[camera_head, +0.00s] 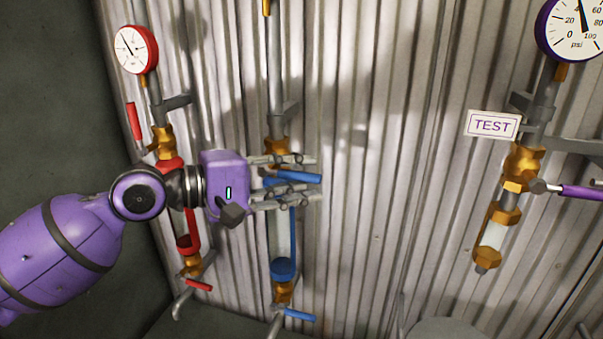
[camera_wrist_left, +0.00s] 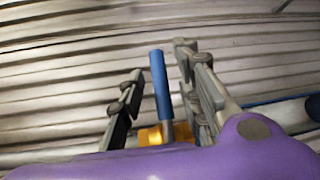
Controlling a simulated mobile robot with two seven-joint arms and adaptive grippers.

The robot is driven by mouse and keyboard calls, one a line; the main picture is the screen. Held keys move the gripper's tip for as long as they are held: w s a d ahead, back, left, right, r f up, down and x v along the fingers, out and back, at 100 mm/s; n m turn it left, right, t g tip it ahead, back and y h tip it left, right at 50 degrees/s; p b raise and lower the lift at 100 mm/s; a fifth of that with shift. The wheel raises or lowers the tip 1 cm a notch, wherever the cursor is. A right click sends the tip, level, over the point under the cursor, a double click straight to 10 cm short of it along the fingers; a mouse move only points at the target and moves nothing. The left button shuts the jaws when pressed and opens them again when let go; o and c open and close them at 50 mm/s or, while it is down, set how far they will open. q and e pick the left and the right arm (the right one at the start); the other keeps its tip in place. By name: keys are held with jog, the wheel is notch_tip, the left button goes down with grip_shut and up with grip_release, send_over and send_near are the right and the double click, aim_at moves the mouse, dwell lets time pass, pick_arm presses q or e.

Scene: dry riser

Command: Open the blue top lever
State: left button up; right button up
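The blue top lever (camera_head: 303,177) is a short handle on the brass valve of the middle pipe, pointing right and roughly level. My left gripper (camera_head: 314,178) reaches in from the left, with fingers above and below the lever. In the left wrist view the lever (camera_wrist_left: 160,85) stands between the open fingers of the left gripper (camera_wrist_left: 160,62), with gaps on both sides and the right finger nearer. The gripper partly hides the valve and the lever's base in the head view. My right gripper is not in view.
A red-capped pipe with a gauge (camera_head: 136,49) stands left, close behind my arm. A lower blue lever (camera_head: 300,315) and lower red lever (camera_head: 199,285) sit near the bottom. A TEST sign (camera_head: 492,125) and purple lever (camera_head: 581,192) are right. The corrugated wall (camera_head: 390,200) between is bare.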

pick_arm(q)
jog(key=shift+w+d, duration=0.1)
jog(key=shift+d, duration=0.1)
jog(key=shift+c, duration=0.3)
grip_shut()
